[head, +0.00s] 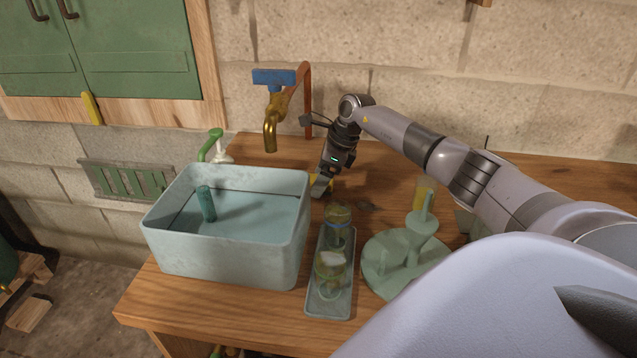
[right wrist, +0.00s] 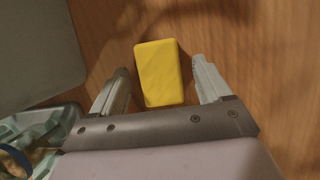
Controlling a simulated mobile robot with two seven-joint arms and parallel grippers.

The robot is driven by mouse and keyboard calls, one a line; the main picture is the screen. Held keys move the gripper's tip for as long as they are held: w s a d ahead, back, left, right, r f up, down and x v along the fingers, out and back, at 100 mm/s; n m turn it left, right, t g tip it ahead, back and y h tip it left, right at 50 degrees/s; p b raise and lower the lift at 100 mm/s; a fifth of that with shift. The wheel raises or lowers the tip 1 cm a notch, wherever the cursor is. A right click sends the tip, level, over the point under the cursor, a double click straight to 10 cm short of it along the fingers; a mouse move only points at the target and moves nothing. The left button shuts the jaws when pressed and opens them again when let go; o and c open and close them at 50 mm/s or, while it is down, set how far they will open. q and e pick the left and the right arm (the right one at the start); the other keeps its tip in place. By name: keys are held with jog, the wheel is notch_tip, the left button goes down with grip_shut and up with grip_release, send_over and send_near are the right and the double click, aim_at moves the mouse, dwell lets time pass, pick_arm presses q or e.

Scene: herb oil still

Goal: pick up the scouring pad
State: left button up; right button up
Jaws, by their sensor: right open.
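The scouring pad is a plain yellow block (right wrist: 159,74) on the wooden table in the right wrist view. My right gripper (right wrist: 159,70) is open, with one finger to each side of the pad. A gap of wood shows between the pad and each finger, and the pad's near end lies close to the gripper body. In the head view my right gripper (head: 322,186) points down behind the basin's right corner and mostly hides the pad. Only a little yellow shows there. My left gripper is not in view.
A pale blue basin (head: 225,255) stands left of my right gripper. A narrow tray (head: 329,306) with glass jars is in front of it, and a green round stand (head: 385,280) is to the right. A brass tap (head: 270,130) rises behind.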

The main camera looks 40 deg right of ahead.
jog(key=shift+c, duration=0.3)
jog(key=c, duration=1)
jog(key=shift+r, duration=0.15)
notch_tip(320, 180, up, 18)
jog(key=shift+f+b, duration=0.1)
jog(key=shift+b, duration=0.35)
